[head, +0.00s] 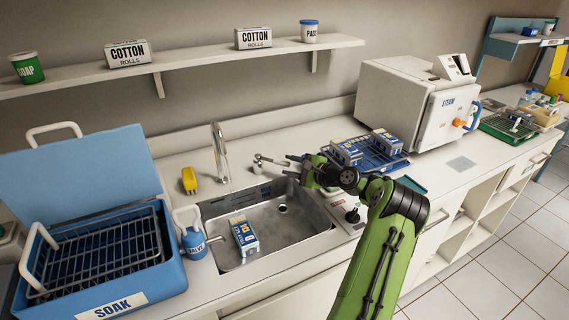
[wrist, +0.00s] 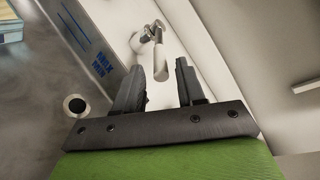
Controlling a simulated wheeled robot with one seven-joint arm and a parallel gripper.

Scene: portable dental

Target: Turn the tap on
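The tap's curved metal spout (head: 219,152) stands upright behind the sink (head: 222,262). A small metal tap lever (head: 262,160) stands to its right, pointing toward my gripper (head: 290,166). My gripper reaches in from the right over the sink's back right corner. In the wrist view my gripper (wrist: 158,74) is open, with two dark fingers apart. The lever (wrist: 160,62) shows just beyond and between the fingertips, its end close to them. I cannot tell if either finger touches it.
A blue-and-white box (head: 244,235) lies in the sink. A yellow item (head: 189,180) and a blue bottle (head: 195,243) stand left of the sink. A blue rack with boxes (head: 375,158) sits right, near my arm. A blue soak tub (head: 160,275) is at left.

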